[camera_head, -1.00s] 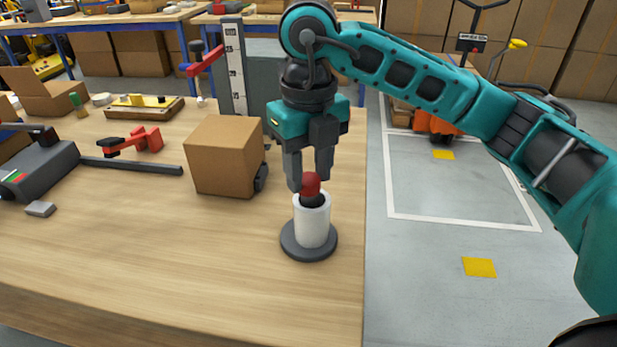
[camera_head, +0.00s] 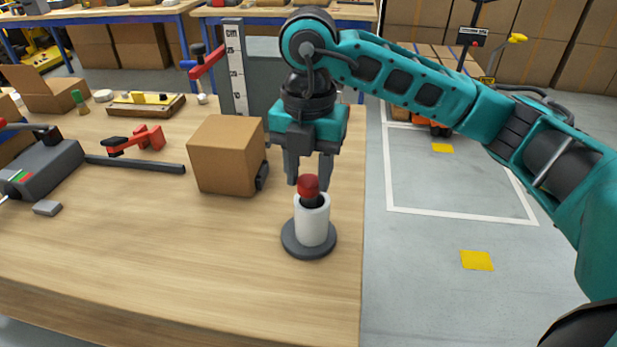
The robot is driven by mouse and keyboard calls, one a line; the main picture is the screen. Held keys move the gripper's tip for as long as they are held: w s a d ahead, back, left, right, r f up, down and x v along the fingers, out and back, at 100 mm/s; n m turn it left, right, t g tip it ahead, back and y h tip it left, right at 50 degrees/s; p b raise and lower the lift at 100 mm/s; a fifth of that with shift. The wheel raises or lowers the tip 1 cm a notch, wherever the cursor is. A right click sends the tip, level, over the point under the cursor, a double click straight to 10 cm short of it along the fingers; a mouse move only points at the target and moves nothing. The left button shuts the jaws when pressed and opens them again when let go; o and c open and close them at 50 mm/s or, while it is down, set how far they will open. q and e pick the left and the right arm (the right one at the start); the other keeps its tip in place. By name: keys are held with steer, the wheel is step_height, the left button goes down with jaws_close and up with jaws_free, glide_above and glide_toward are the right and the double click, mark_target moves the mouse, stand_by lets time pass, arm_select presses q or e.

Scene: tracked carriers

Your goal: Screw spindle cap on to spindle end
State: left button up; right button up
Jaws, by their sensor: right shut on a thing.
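The red spindle cap (camera_head: 308,185) sits upright at the top of a white cylinder (camera_head: 312,222) that stands on a round dark grey base (camera_head: 309,249). A black part (camera_head: 312,201) shows between the red cap and the white cylinder. I take this upright piece for the spindle; whether the cap is seated on its end I cannot tell. My right gripper (camera_head: 308,176) points straight down over it and is shut on the red cap, one finger on each side. My left gripper is not in view.
A cardboard box (camera_head: 226,154) stands close to the left of the spindle. Behind the gripper is a grey measuring stand (camera_head: 235,70). A red clamp (camera_head: 137,139) and a grey device (camera_head: 42,166) lie to the left. The front of the wooden table (camera_head: 180,255) is clear; its right edge is near the spindle.

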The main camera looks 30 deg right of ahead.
steer(key=m+p, duration=0.2)
steer(key=m, duration=0.2)
steer(key=shift+r+m, duration=0.15)
steer(key=shift+m, duration=0.25)
steer(key=m+p, duration=0.1)
steer(key=m, duration=0.2)
steer(key=shift+m, duration=0.3)
steer(key=shift+m+p, duration=0.3)
steer(key=shift+m, duration=0.3)
steer(key=o, duration=0.9)
steer(key=shift+c, duration=0.2)
